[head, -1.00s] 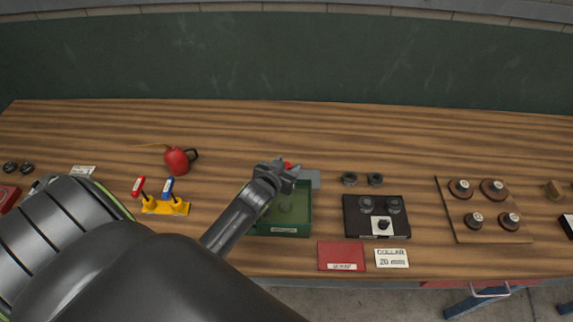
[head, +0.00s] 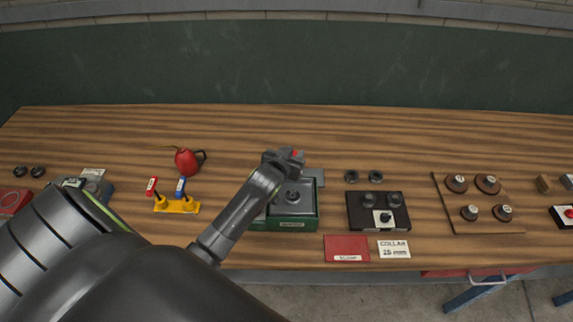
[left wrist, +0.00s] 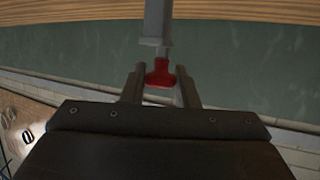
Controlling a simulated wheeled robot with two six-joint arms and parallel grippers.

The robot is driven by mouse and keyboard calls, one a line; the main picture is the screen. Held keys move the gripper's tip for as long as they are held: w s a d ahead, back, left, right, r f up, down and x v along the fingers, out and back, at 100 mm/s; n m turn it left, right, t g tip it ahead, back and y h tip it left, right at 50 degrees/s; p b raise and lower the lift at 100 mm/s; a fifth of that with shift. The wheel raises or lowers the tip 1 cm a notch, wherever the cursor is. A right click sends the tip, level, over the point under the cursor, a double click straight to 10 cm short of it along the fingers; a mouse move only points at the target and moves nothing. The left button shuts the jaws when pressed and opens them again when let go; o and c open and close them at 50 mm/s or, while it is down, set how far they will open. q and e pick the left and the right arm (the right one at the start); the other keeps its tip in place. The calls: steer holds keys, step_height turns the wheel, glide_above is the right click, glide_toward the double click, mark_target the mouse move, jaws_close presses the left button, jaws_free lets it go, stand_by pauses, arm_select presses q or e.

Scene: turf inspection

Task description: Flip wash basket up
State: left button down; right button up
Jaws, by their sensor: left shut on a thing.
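The green wash tank (head: 290,225) stands on the wooden bench below my left gripper. Inside its rim shows a grey wash basket (head: 307,190) with a round dark part (head: 292,197) on it. My left gripper (head: 297,153) is over the tank's back edge, shut on a red handle; a bit of red shows at its fingertips. In the left wrist view the red handle (left wrist: 160,74) sits between the two fingers, on a grey lever (left wrist: 157,25). My arm hides the tank's left side. The right gripper is not in view.
A grey plate (head: 316,176) lies right of the gripper. A red oil can (head: 188,162) and yellow lever stand (head: 177,206) are left. A black fixture (head: 378,211), red card (head: 346,248), collar card (head: 393,248) and board of knobs (head: 478,200) are right. The back bench is clear.

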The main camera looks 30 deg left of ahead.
arm_select(q)
steer(key=shift+w+r, duration=0.15)
steer(key=shift+r, duration=0.1)
steer(key=c, duration=1.4)
jaws_free()
steer(key=shift+r, duration=0.1)
steer(key=shift+o, duration=1)
steer(key=shift+s, duration=0.45)
steer(key=b+v, duration=0.3)
steer(key=v, duration=1.3)
steer(key=shift+s+b, duration=0.25)
steer(key=shift+b, duration=0.05)
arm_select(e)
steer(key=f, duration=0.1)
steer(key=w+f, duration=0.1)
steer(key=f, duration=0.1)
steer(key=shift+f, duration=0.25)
arm_select(q)
steer(key=shift+r, duration=0.15)
steer(key=shift+d, duration=0.1)
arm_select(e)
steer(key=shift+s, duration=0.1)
